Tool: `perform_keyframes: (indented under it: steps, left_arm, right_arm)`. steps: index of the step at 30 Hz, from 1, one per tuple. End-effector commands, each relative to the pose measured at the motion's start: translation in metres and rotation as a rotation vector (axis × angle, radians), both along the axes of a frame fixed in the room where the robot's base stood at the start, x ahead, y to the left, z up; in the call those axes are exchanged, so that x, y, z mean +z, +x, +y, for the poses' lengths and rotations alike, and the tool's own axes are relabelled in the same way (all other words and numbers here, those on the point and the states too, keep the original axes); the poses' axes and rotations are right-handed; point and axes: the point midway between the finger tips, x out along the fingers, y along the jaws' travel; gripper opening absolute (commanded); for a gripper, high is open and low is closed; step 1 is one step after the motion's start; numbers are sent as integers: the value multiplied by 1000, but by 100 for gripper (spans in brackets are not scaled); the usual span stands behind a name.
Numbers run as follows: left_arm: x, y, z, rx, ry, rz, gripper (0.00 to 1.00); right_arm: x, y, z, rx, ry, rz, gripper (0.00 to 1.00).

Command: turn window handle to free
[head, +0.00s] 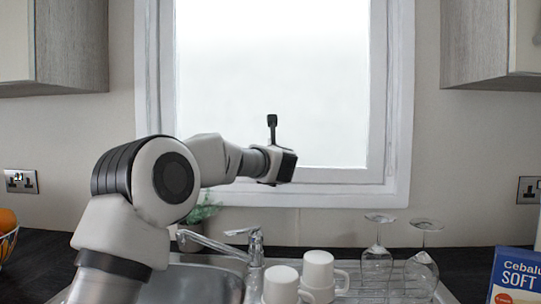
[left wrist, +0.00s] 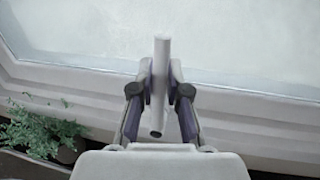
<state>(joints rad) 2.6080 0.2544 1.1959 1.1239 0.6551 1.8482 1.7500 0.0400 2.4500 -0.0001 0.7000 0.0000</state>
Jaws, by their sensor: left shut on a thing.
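The window (head: 275,85) fills the middle of the head view, with pale frosted glass in a white frame. Its handle (left wrist: 160,85) is a slim light-grey bar in the left wrist view. The bar stands nearly upright in that picture, its lower end pointing towards my palm. My left gripper (left wrist: 162,76) is shut on this bar, one finger on each side. In the head view my left gripper (head: 284,166) is at the lower part of the window frame, and it hides the handle. My right gripper is in neither view.
Below the window are a sink with a tap (head: 254,245), white mugs (head: 318,272) and upturned glasses (head: 377,265). A green plant (head: 205,210) stands on the counter by the sill. A blue box (head: 518,272) stands far right. Wall cupboards flank the window.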

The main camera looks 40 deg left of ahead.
Motion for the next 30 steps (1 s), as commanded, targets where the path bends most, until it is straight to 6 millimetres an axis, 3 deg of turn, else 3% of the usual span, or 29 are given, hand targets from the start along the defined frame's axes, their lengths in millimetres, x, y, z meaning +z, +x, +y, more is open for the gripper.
perform_keyframes:
  steps: [4, 5, 6, 7, 19, 30]
  left_arm:
    - [0, 0, 1, 2, -2, -2, 0]
    - [0, 0, 1, 2, -2, -2, 25]
    - [0, 0, 1, 2, -2, -2, 40]
    - [0, 0, 1, 2, -2, -2, 41]
    - [0, -8, -7, 0, 0, 0, 41]
    - [0, -73, -65, -1, 1, 0, 41]
  right_arm:
    - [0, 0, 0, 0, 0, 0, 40]
    - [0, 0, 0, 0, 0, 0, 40]
    - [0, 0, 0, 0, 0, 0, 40]
    - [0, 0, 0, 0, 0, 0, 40]
    - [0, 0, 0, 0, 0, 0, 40]
    - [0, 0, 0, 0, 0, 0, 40]
